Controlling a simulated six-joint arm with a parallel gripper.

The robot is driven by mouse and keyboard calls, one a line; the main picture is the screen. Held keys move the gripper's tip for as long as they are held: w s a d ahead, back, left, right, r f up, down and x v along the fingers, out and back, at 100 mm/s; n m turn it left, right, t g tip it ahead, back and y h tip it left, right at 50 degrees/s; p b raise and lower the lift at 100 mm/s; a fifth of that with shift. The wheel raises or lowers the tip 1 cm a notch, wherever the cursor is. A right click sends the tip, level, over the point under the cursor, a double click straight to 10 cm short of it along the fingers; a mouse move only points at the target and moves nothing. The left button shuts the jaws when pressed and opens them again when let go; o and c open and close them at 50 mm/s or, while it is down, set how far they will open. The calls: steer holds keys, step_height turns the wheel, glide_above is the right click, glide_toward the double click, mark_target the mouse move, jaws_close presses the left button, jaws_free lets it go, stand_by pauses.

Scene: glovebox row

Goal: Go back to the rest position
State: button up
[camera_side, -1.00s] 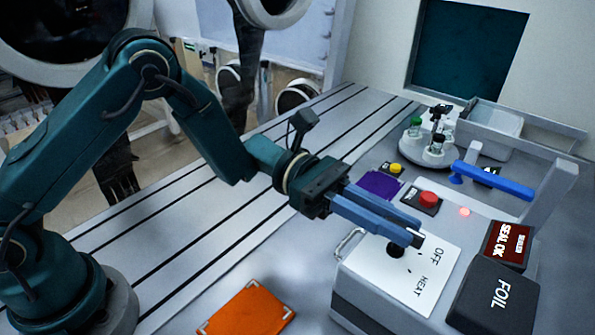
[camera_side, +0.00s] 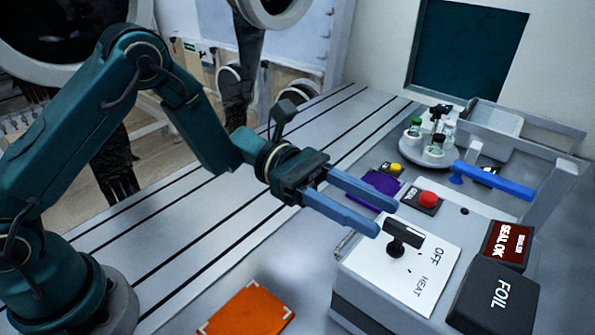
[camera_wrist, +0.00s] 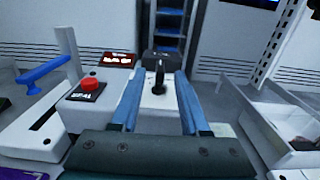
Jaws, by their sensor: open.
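My gripper (camera_side: 384,217) is open and empty, its two blue fingers spread above the left edge of the sealer box. In the side view the black knob (camera_side: 404,236) stands on the white panel (camera_side: 425,285), just beyond the fingertips and apart from them. The bar of the knob has one end toward the OFF label. In the wrist view the knob (camera_wrist: 159,75) shows upright between the two fingers (camera_wrist: 158,92), with a gap on both sides.
A red button (camera_side: 428,198), a blue lever (camera_side: 494,181) and a black FOIL block (camera_side: 497,300) are around the panel. A carousel with vials (camera_side: 430,150) stands behind. An orange pad (camera_side: 247,311) lies in front. The slotted bench (camera_side: 200,220) is clear.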

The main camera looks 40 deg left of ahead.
steer(key=shift+a, duration=0.95)
